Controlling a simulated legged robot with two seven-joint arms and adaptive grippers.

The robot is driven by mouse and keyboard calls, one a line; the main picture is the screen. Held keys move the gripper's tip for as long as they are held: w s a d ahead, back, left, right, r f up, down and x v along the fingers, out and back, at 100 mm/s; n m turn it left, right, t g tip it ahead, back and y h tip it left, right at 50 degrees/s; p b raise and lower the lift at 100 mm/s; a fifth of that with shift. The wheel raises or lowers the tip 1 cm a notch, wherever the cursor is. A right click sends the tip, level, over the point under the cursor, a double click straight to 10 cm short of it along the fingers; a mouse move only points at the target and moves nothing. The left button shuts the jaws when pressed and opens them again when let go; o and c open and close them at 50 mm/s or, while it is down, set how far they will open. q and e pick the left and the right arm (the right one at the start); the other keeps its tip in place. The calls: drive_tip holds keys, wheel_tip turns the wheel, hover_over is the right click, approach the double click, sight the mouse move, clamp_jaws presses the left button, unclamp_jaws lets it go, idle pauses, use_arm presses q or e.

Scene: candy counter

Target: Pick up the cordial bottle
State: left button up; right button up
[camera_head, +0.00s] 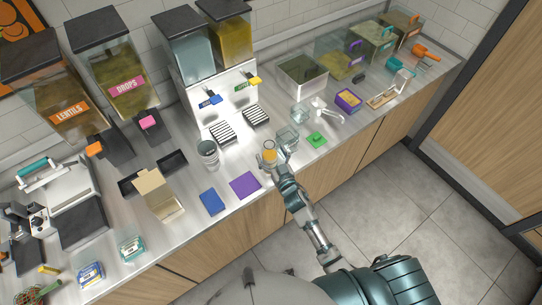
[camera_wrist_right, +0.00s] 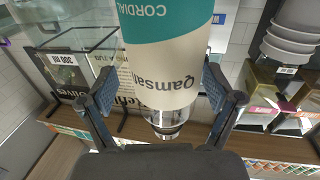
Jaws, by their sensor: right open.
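The cordial bottle (camera_wrist_right: 160,75) fills the middle of the right wrist view, its teal and cream label upside down and its clear end (camera_wrist_right: 165,122) pointing down in the picture. My right gripper (camera_wrist_right: 157,88) is open, with one finger on each side of the bottle. I cannot tell whether either finger touches it. In the head view my right gripper (camera_head: 276,163) is at the counter's front, beside a small item with an orange-yellow top (camera_head: 268,155), probably the bottle seen from above. My left gripper is not in view.
A metal cup (camera_head: 208,150) stands left of the gripper and a clear container (camera_head: 287,137) just behind it. A purple mat (camera_head: 244,185) and a blue mat (camera_head: 212,201) lie to the left. A two-tank dispenser (camera_head: 225,90) stands behind. A green item (camera_head: 316,140) lies to the right.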

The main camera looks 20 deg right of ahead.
drive_tip(key=shift+w+a, duration=0.1)
drive_tip(key=shift+a, duration=0.3)
drive_tip(key=shift+c, duration=0.9)
drive_tip(key=shift+a+r, duration=0.1)
drive_tip(key=shift+a, duration=0.05)
drive_tip(key=c, duration=1.3)
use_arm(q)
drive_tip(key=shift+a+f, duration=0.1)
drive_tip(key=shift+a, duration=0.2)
use_arm(e)
drive_tip(key=shift+d, duration=0.3)
